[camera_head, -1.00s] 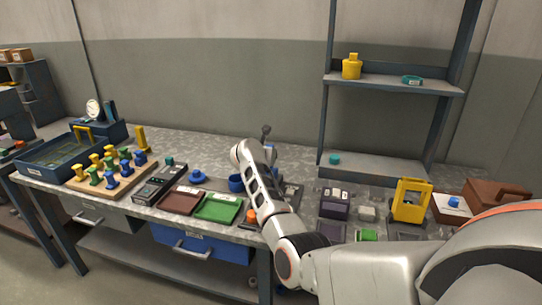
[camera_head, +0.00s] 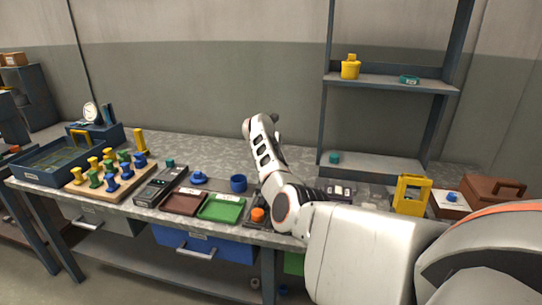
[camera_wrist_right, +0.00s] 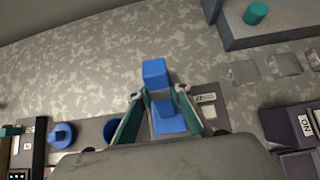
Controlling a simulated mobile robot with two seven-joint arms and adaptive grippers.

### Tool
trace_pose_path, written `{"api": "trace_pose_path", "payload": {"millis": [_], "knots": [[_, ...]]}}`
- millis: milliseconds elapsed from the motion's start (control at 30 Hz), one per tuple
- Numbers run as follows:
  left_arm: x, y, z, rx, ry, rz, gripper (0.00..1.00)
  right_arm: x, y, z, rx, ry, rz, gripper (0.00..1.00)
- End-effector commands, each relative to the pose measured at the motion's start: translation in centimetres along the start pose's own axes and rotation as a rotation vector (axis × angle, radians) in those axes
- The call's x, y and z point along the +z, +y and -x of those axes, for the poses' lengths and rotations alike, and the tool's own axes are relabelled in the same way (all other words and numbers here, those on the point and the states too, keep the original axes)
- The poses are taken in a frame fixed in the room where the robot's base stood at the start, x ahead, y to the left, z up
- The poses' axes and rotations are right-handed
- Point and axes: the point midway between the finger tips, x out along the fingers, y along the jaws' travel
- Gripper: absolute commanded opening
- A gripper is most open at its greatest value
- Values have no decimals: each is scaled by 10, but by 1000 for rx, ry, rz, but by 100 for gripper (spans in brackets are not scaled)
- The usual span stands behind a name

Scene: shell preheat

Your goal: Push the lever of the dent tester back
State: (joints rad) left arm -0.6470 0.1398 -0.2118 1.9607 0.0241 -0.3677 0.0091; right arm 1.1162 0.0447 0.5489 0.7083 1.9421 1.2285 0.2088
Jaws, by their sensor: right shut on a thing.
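The dent tester shows in the right wrist view as a grey plate (camera_wrist_right: 216,98) with a white label. A blue upright lever (camera_wrist_right: 156,73) stands on it, with a blue block (camera_wrist_right: 168,118) below. My right gripper (camera_wrist_right: 159,93) has its two fingers on either side of the blue lever, shut on it. In the head view my right arm comes in from the right and hides the gripper and the dent tester. My left gripper is not in view.
A blue cup (camera_head: 238,183) and a green tray (camera_head: 221,208) stand left of my right arm. A dark box (camera_wrist_right: 290,124) marked NO is on the right. A metal shelf (camera_head: 372,165) rises behind. The bench behind the lever is bare.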

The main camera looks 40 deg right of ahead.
Motion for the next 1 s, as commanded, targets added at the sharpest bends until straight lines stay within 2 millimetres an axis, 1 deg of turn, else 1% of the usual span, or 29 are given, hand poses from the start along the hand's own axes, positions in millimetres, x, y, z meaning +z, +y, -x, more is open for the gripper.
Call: {"api": "trace_pose_path", "payload": {"millis": [267, 300, 333, 667, 767, 867, 1000], "knots": [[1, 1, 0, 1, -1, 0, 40, -1, 0, 0, 1, 3, -2, 0], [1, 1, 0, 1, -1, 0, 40, -1, 0, 0, 1, 3, -2, 29], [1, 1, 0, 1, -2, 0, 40, -1, 0, 0, 1, 3, -2, 36], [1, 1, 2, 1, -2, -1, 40, 0, 0, 0, 0, 0, -2, 36], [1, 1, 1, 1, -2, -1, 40, 4, 0, 4, 1, 0, -4, 36], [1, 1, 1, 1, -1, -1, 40, 14, 1, 13, 2, -2, -5, 36], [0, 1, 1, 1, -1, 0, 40, 32, 1, 32, 3, -2, -6, 36]]}}
